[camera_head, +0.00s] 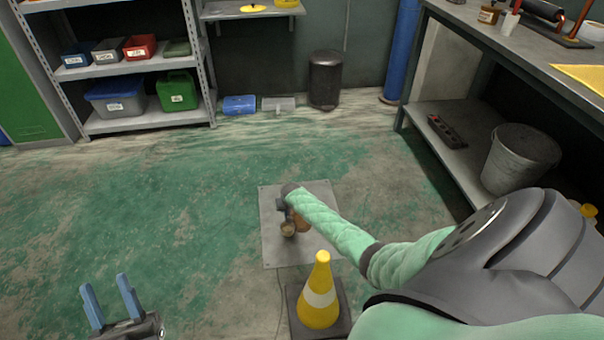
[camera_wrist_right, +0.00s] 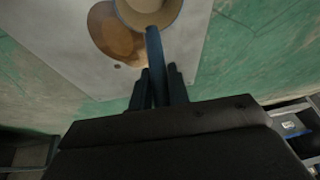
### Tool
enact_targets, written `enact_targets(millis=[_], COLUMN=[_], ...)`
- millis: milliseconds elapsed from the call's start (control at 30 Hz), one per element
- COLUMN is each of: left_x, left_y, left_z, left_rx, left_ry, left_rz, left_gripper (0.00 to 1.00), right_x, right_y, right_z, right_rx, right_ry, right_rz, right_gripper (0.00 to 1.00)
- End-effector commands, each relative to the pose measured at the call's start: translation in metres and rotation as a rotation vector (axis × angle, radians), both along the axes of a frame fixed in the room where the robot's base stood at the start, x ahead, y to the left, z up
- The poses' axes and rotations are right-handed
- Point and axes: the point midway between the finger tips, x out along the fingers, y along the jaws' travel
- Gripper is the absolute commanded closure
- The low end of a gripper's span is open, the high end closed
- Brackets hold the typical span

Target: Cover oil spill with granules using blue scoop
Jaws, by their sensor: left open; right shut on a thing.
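The oil spill (camera_wrist_right: 118,35) is a shiny brown patch on a grey floor plate (camera_head: 318,248); in the head view it (camera_head: 305,214) is partly hidden by my right arm. My right gripper (camera_wrist_right: 158,82) is shut on the dark blue handle of the scoop (camera_wrist_right: 153,50). The scoop's round, tan-looking bowl (camera_wrist_right: 148,10) is over or beside the spill's edge and cut off at the frame top. In the head view the bowl (camera_head: 288,229) shows small below my right gripper (camera_head: 284,212). Height above the plate is unclear. My left gripper (camera_head: 104,283) is open and empty.
A yellow and white cone (camera_head: 320,290) stands at the plate's near edge. A workbench (camera_head: 520,60) with a metal bucket (camera_head: 520,158) on its lower shelf is at right. Shelving (camera_head: 150,118) and a dark bin (camera_head: 325,80) stand at the back. The green floor at left is clear.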

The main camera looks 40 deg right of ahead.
Motion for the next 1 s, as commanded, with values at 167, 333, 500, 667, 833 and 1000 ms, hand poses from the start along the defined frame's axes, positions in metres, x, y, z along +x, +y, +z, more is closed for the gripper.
enact_targets(millis=[167,333,500,667,833,1000], left_x=[0.007,0.015,0.018,0.024,0.030,0.037], left_y=[-0.002,-0.005,-0.007,-0.010,-0.011,-0.012], left_z=[-0.010,-0.029,-0.044,-0.061,-0.071,-0.087], left_rx=[0.013,0.027,0.037,0.051,0.063,0.077], left_ry=[0.050,0.110,0.168,0.221,0.264,0.311], left_rz=[-0.002,-0.004,-0.008,-0.011,-0.012,-0.013], left_gripper=[0.58,0.58,0.58,0.58,0.58,0.58], right_x=[0.000,0.001,0.001,0.001,0.001,0.002], right_y=[0.000,0.000,0.000,-0.001,-0.001,-0.001], right_z=[0.003,0.004,0.006,0.008,0.009,0.011], right_rx=[0.000,0.000,0.000,0.000,0.000,0.000], right_ry=[0.000,0.000,0.000,0.000,0.000,0.000], right_rz=[0.000,0.000,0.000,0.000,0.000,0.000], right_gripper=[1.00,1.00,1.00,1.00,1.00,1.00])
